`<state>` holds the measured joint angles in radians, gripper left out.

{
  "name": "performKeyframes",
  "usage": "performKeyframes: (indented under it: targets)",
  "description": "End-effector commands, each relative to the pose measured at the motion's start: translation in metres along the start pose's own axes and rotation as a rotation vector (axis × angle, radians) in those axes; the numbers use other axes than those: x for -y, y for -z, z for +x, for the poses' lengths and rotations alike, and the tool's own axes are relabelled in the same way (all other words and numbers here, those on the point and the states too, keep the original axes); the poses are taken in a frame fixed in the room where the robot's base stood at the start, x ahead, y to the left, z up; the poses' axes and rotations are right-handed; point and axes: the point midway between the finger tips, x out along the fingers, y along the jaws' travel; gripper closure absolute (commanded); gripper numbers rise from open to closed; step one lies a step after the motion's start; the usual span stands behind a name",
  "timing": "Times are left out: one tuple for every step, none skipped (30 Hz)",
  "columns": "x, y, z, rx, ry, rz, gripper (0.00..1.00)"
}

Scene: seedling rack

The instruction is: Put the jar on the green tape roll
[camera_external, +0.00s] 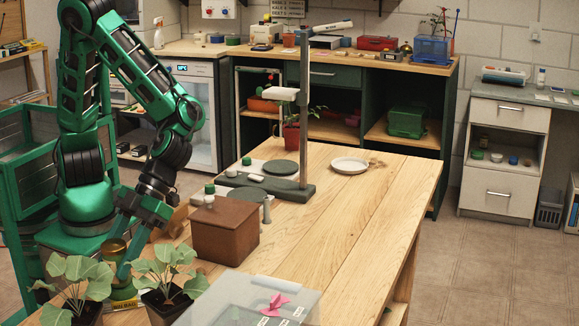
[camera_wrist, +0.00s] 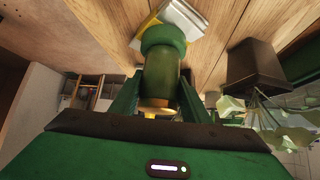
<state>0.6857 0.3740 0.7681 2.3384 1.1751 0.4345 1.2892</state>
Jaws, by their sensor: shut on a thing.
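The jar, dark green with a gold lid, is between my gripper's fingers in the wrist view (camera_wrist: 161,82). My gripper (camera_wrist: 160,92) is shut on it, one finger on each side. In the outside view my gripper (camera_external: 121,262) points down at the near left edge of the table, with the jar (camera_external: 116,249) partly covered by the fingers. The green tape roll (camera_wrist: 162,38) is in line with the jar's far end in the wrist view. In the outside view the tape roll (camera_external: 121,291) shows below the jar, partly behind leaves. I cannot tell whether jar and roll touch.
A yellow and white item (camera_wrist: 183,20) lies by the roll. Potted seedlings (camera_external: 167,290) stand close on the right, their leaves near my gripper. A brown box (camera_external: 224,230) and a clear lidded bin (camera_external: 250,298) are farther right. The table's middle (camera_external: 340,220) is clear.

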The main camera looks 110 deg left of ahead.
Motion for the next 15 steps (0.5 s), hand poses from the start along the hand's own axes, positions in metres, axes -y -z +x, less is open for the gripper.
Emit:
performKeyframes:
  targets:
    - [-0.0001,-0.0010,0.0011,0.000,0.000,0.000,0.82]
    - [-0.0001,-0.0012,0.0012,0.000,0.000,0.000,0.82]
    - [-0.0001,-0.0012,0.0011,0.000,0.000,0.001,0.82]
    - [0.0000,-0.0011,0.0010,0.000,0.000,0.001,0.82]
    - [0.0000,-0.0010,0.0009,0.000,0.001,0.001,0.82]
    - [0.0000,-0.0010,0.0008,0.000,0.000,0.001,0.82]
    - [0.0000,-0.0010,0.0008,0.000,0.000,0.001,0.82]
    - [0.0000,-0.0010,0.0008,0.000,0.000,0.001,0.82]
    - [0.0000,-0.0013,0.0010,0.000,0.000,0.001,0.82]
    - [0.0000,-0.0017,0.0014,0.000,0.000,0.000,0.82]
    - [0.0000,-0.0023,0.0019,0.000,0.000,0.000,0.82]
    - [0.0000,-0.0029,0.0024,0.000,0.000,0.000,0.55]
    - [0.0000,-0.0027,0.0023,0.000,0.000,0.000,0.48]
    - [0.0000,-0.0027,0.0022,0.000,0.000,0.000,0.41]
    - [0.0000,-0.0026,0.0022,0.000,0.000,0.000,0.39]
